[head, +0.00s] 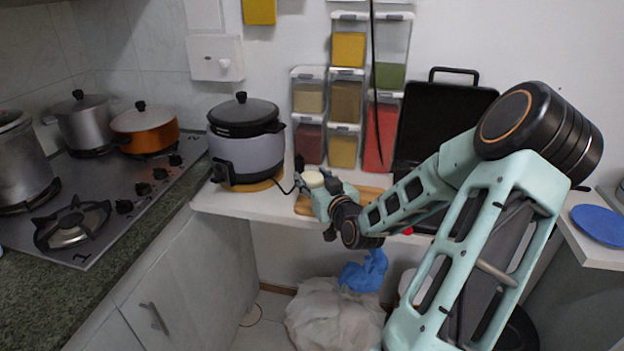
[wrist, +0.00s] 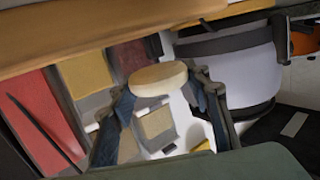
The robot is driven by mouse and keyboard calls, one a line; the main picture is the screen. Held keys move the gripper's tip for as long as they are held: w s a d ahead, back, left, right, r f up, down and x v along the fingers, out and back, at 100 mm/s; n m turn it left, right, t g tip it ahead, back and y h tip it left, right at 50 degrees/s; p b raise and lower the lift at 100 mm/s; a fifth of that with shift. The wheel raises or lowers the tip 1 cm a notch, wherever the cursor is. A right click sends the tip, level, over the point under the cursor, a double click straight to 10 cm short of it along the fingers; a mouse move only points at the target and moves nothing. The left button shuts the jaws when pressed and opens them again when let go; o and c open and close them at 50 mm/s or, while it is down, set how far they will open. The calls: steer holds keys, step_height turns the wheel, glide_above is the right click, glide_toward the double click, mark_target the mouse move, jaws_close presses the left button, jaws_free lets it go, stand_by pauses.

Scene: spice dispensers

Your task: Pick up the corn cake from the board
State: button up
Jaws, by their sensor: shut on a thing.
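The corn cake (head: 313,178), a pale round disc, is at my gripper's fingertips in the head view. My gripper (head: 318,187) is shut on it above the left part of the wooden board (head: 302,207). In the wrist view the corn cake (wrist: 158,79) sits between the two fingertips of my gripper (wrist: 163,84), with a finger at each side. Part of the board is hidden behind my arm. I cannot tell how far the cake is above the board.
A rice cooker (head: 246,145) stands left of the board. Spice dispensers (head: 343,150) hang on the wall behind it, and a black tray (head: 440,120) leans at the right. A stove with pots (head: 145,128) is at the far left. A blue plate (head: 600,224) lies at the right.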

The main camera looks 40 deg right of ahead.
steer(key=s+a+r+p, duration=0.3)
steer(key=s+r+p, duration=0.5)
steer(key=s+p, duration=0.1)
steer(key=shift+r+p, duration=0.3)
steer(key=shift+p, duration=0.5)
